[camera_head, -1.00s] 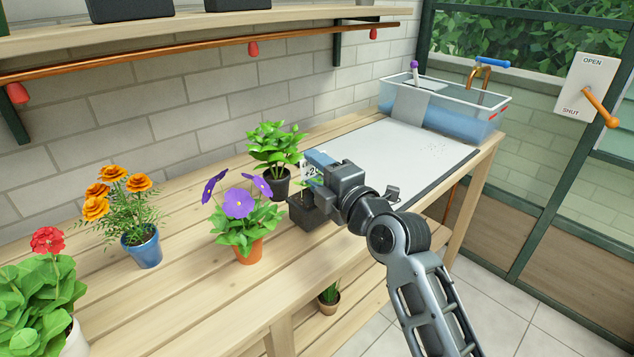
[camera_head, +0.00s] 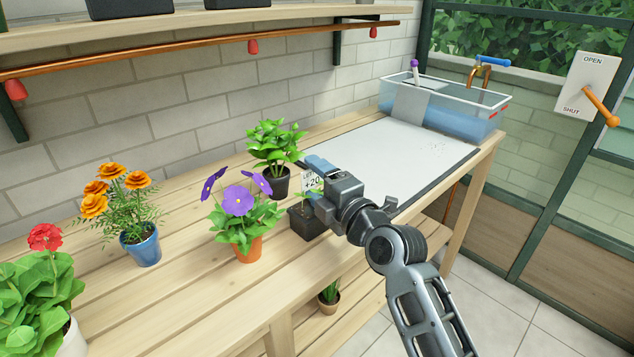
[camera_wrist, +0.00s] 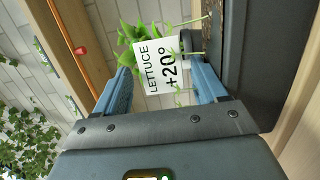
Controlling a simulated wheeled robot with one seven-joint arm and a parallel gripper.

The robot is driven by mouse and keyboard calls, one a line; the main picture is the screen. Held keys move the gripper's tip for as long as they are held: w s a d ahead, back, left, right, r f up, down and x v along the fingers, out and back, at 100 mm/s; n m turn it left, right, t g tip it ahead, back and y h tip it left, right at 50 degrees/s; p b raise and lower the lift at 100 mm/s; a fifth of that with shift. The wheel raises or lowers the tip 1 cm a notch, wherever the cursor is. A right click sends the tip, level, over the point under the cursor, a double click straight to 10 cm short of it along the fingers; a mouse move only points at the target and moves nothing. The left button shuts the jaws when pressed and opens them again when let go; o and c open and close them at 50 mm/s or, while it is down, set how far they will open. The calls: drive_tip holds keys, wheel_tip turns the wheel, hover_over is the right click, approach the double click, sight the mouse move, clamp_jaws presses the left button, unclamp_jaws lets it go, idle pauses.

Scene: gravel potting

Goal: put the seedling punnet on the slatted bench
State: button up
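The seedling punnet (camera_head: 304,226) is a dark square pot with small green seedlings. It appears upright on the slatted bench (camera_head: 185,300), right of the purple-flowered plant. The dark punnet wall (camera_wrist: 250,60) is beside the right finger. Whether that finger touches it is unclear.
A purple-flowered plant in an orange pot (camera_head: 249,247) stands close left of the punnet. A leafy plant in a black pot (camera_head: 276,182) is behind it. A marigold in a blue pot (camera_head: 141,246) is further left. A grey mat (camera_head: 400,150) and a water tub (camera_head: 455,112) are at right.

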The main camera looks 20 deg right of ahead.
drive_tip(key=shift+s, duration=0.1)
drive_tip(key=s+d+b, duration=0.2)
drive_tip(key=s, duration=0.9)
drive_tip(key=shift+s, duration=0.35)
drive_tip(key=s+a+f+m+g+h, duration=0.1)
drive_tip(key=s+f+m, duration=0.4)
drive_tip(key=s, duration=0.3)
drive_tip(key=s+a+f+m+g+h, duration=0.1)
drive_tip(key=s+f+m+h, duration=0.1)
drive_tip(key=s+f+m, duration=0.5)
drive_tip(key=s+r+m, duration=0.2)
drive_tip(key=s+m, duration=0.2)
drive_tip(key=s, duration=0.7)
drive_tip(key=s+r+m+g, duration=0.1)
drive_tip(key=s+r+m, duration=0.1)
drive_tip(key=s, duration=1)
drive_tip(key=shift+a+m, duration=0.4)
drive_tip(key=shift+m, duration=0.5)
